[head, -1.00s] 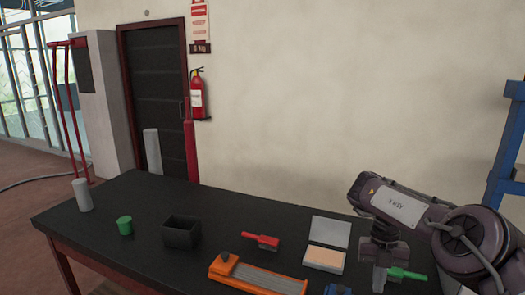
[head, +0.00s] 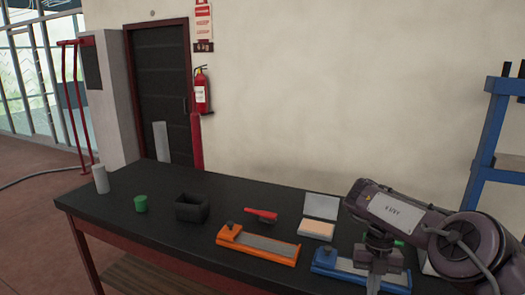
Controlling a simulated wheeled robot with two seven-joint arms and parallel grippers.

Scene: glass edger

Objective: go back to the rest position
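My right arm comes in from the right, and its gripper (head: 376,279) points down at the table's right part, in front of the blue-framed sharpening stone (head: 335,264). The fingers are small and dim, so I cannot tell whether they are open or what is between them. A green-handled brush (head: 399,243) is mostly hidden behind my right gripper. My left gripper is not in view.
The black table (head: 165,240) carries a grey cylinder (head: 101,180), a green cylinder (head: 140,205), a black box (head: 192,209), a red brush (head: 262,215), an open white case (head: 321,205) and an orange-framed stone (head: 230,234). A blue rack (head: 484,165) stands right.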

